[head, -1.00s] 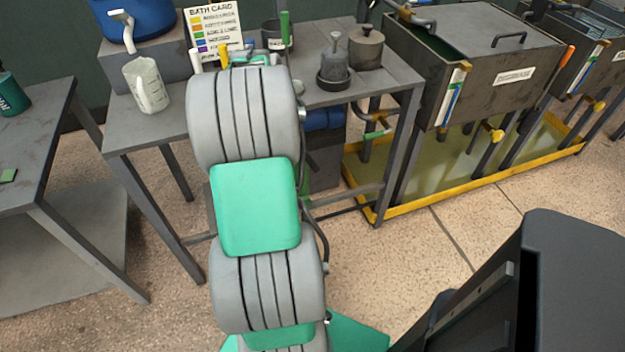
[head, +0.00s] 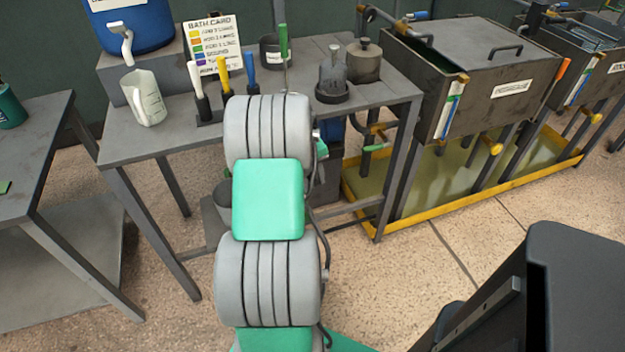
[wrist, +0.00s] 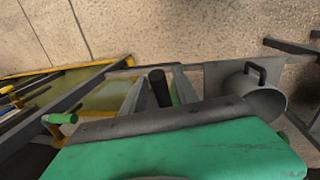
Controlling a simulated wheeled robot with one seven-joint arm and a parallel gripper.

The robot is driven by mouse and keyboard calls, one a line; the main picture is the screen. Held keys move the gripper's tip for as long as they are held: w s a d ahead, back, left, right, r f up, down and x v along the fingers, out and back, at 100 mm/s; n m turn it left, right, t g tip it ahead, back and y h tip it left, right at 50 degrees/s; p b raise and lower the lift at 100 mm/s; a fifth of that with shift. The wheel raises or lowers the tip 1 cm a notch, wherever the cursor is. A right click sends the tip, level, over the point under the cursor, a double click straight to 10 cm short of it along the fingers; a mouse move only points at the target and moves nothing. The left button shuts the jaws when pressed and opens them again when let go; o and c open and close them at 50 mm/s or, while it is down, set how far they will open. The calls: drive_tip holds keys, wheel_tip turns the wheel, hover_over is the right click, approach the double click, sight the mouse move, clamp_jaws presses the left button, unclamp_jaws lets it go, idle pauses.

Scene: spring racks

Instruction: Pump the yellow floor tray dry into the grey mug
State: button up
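The yellow floor tray (head: 480,192) lies under the dark tanks at right, with murky greenish liquid in it. It also shows in the wrist view (wrist: 122,63). A grey mug-like vessel with a dark handle (wrist: 268,104) is at right in the wrist view. A grey vessel, apparently the same one, stands low under the table (head: 222,198), partly hidden by my arm. My gripper (wrist: 162,82) has its fingers apart. A black cylinder (wrist: 158,88) shows between them in the picture, with gaps on both sides; its depth is unclear. My arm hides the gripper in the head view.
A blue barrel (head: 135,28) stands behind. A green-handled valve (wrist: 60,118) is near the tray. Table legs crowd the area; floor in front is clear.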

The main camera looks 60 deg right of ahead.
clamp_jaws()
idle(1.2)
